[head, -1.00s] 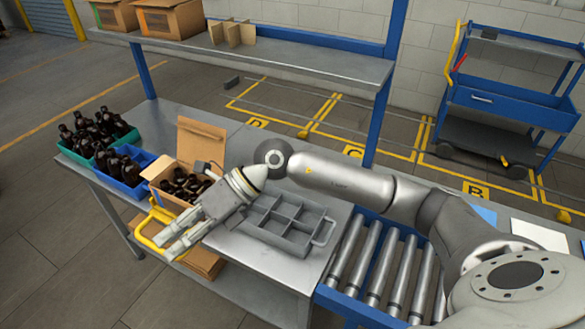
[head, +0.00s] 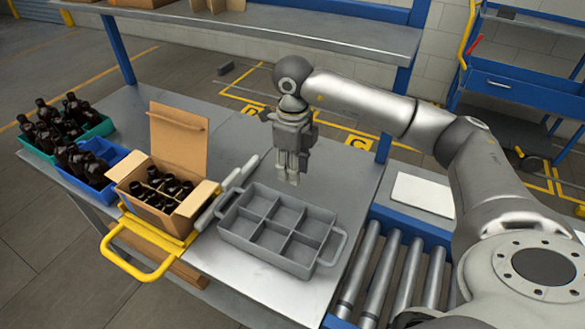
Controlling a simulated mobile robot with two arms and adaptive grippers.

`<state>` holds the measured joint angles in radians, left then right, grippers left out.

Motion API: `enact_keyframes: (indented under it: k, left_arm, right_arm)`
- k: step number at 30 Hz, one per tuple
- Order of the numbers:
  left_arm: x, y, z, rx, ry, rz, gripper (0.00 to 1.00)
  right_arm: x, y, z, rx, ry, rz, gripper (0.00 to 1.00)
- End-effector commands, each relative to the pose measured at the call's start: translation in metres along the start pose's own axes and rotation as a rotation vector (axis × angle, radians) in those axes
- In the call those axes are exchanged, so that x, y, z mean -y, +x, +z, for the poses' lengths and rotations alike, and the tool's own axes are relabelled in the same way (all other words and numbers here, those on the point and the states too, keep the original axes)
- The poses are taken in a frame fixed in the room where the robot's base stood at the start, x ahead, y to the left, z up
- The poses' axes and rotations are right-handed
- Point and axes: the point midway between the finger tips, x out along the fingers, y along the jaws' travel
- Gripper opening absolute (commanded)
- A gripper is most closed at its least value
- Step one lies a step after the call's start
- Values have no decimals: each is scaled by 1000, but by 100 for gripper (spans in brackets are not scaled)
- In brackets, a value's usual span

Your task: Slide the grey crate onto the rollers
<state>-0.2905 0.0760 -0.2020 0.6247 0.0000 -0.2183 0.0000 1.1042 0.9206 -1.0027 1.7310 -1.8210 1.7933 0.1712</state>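The grey crate (head: 262,256) sits flat on the bench. Its compartments are empty, and it has a loop handle at its right end. The rollers (head: 379,270) are metal cylinders in a blue frame to the right of the crate, past the bench edge; the crate is not on them. My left gripper is not in view.
An open cardboard box (head: 150,207) of dark bottles stands left of the crate, by a yellow handle frame (head: 140,272). Pale bars (head: 224,192) lie between box and crate. Blue (head: 92,172) and green (head: 101,129) bottle crates are farther left. A white sheet (head: 423,195) lies behind the rollers.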

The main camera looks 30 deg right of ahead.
Motion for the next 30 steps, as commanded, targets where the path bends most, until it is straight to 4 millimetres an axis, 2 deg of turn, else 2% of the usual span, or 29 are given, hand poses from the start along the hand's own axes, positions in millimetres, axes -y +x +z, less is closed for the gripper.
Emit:
enact_keyframes:
  k: [1, 5, 14, 17, 21, 30]
  left_arm:
    - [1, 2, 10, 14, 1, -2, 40]
    - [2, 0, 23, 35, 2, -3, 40]
    - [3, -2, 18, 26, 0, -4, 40]
    - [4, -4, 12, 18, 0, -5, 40]
    - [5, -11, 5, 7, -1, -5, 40]
    - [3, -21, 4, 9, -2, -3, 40]
  right_arm:
    - [0, 2, 0, 0, 0, -1, 29]
    - [0, 1, 0, 0, 0, 0, 29]
    - [0, 6, 0, -1, 0, 2, 29]
    - [-1, 17, 0, -3, 1, 4, 29]
    - [-1, 41, -1, -5, 0, 4, 29]
    - [-1, 91, 0, -2, 0, 3, 29]
